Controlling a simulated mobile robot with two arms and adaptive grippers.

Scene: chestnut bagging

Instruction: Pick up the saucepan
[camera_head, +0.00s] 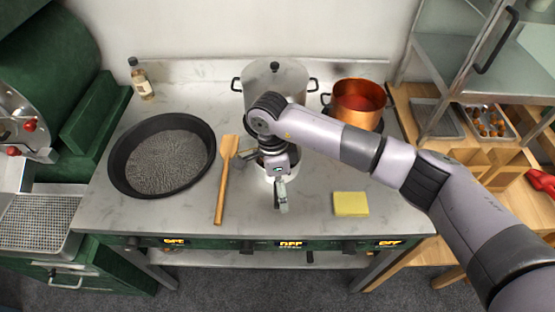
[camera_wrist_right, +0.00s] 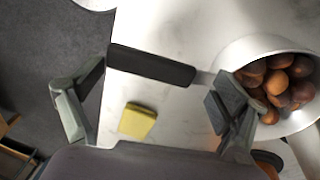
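The saucepan (camera_wrist_right: 226,58) is white inside and holds several brown chestnuts (camera_wrist_right: 285,82). It is at the right of the wrist view, with its black handle (camera_wrist_right: 152,65) reaching left across the gap between my right gripper's fingers. My right gripper (camera_wrist_right: 152,98) is open, and I see no finger closed on the handle. In the head view my right gripper (camera_head: 281,195) is over the middle of the stove top, and my wrist hides most of the saucepan. My left gripper is not in view.
A yellow sponge (camera_head: 351,204) lies right of the gripper. A wooden spatula (camera_head: 226,180) and a large black perforated pan (camera_head: 208,172) are to the left. A lidded steel pot (camera_head: 290,80) and a copper pot (camera_head: 358,102) stand behind. The front edge is near.

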